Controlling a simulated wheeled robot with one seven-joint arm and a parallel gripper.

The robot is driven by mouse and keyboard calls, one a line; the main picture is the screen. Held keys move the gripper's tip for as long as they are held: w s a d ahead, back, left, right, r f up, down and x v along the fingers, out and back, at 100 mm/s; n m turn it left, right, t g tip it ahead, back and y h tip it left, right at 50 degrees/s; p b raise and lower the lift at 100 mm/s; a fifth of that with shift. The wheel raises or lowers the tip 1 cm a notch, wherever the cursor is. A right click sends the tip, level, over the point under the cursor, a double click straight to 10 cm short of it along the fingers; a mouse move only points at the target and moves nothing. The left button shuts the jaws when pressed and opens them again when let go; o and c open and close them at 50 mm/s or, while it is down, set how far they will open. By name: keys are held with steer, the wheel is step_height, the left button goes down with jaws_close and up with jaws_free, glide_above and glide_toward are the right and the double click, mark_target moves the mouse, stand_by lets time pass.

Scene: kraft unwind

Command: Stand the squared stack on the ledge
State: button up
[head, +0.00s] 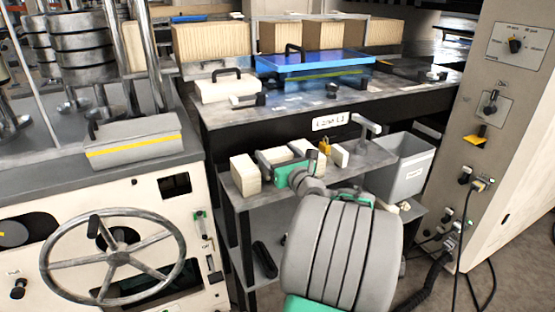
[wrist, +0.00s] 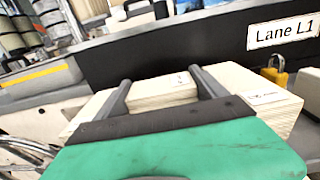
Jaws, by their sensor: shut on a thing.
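My gripper (head: 284,164) is low over the grey shelf top below the Lane L1 sign. In the wrist view its two dark fingers (wrist: 160,76) are shut on a cream stack of sheets (wrist: 163,93). The held stack (head: 276,155) is partly hidden by my gripper in the head view. Its underside is hidden, so I cannot tell whether it touches the shelf. The grey shelf top (head: 235,203), which may be the ledge, carries a cream stack (head: 245,174) to the left of my gripper and other cream stacks to the right (wrist: 262,98).
A brass padlock (head: 324,146) hangs near the Lane L1 sign (head: 331,122). A grey bin (head: 405,170) stands to the right. The black-sided bench (head: 225,117) rises behind, with a blue tray (head: 315,62). A handwheel machine (head: 115,250) is at left.

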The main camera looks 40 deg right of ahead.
steer(key=shift+d+f, duration=0.1)
steer(key=shift+f, duration=0.45)
steer(key=shift+r, duration=0.1)
steer(key=o, duration=1.3)
steer(key=shift+s, duration=0.2)
steer(key=v, duration=1.1)
steer(key=shift+s+a+p, duration=0.25)
steer(key=shift+s+p, duration=0.1)
steer(key=shift+p, duration=0.05)
